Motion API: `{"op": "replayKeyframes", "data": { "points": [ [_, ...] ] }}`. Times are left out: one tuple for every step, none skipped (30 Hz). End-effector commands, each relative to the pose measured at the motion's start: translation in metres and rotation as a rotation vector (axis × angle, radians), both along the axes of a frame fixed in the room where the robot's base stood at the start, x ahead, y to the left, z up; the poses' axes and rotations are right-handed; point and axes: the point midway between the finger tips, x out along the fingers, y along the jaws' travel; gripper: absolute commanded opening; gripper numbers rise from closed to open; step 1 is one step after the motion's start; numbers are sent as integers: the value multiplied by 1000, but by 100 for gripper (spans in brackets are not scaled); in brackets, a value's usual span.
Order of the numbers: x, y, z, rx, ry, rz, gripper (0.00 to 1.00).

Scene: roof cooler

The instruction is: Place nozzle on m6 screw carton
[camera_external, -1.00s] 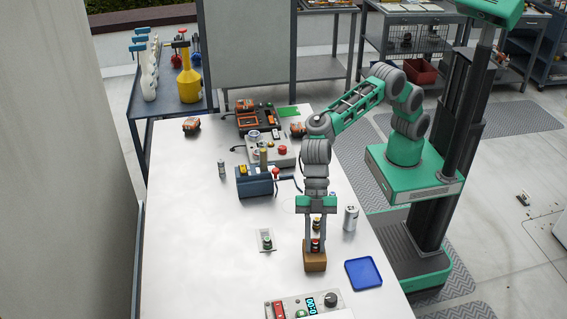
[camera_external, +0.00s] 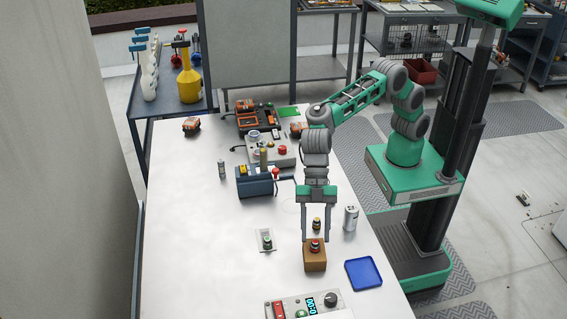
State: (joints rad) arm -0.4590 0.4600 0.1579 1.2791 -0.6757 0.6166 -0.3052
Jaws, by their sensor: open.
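The nozzle (camera_external: 315,247), a small dark piece with a red part, stands upright on top of the brown m6 screw carton (camera_external: 315,264) near the front right of the white table. My gripper (camera_external: 315,239) points down above the carton. Its two fingers are spread wide, one on each side of the nozzle, with visible gaps to it. The fingertips are about level with the nozzle's top, and the gripper holds nothing.
A small amber and dark piece (camera_external: 317,224) stands just behind the carton. A white can (camera_external: 351,218) and a blue tray (camera_external: 363,273) are to the right. A small green-topped item (camera_external: 266,240) lies left, and a control box (camera_external: 304,307) is in front.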

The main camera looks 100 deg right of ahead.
Motion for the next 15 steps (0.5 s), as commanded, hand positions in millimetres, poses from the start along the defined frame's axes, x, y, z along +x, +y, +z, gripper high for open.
{"op": "replayKeyframes", "data": {
  "points": [
    [-1,-9,12,3,-4,-2,45],
    [-2,-15,18,3,-5,-3,45],
    [-4,-22,26,2,-5,-3,45],
    [-5,-27,32,2,-4,-2,45],
    [-6,-32,38,1,-3,-3,45],
    [-8,-38,45,2,-4,-2,45],
    [-9,-42,50,2,-4,-2,45],
    [-10,-46,54,1,-3,-1,45],
    [-11,-50,59,1,-3,-2,45],
    [-11,-53,62,1,-3,-2,45],
    [-12,-55,65,1,-3,-1,45],
    [-13,-57,67,2,-2,0,45],
    [-13,-58,68,1,-2,0,45],
    [-14,-59,69,1,-2,0,45],
    [-14,-60,70,0,-1,0,45]
  ]
}}
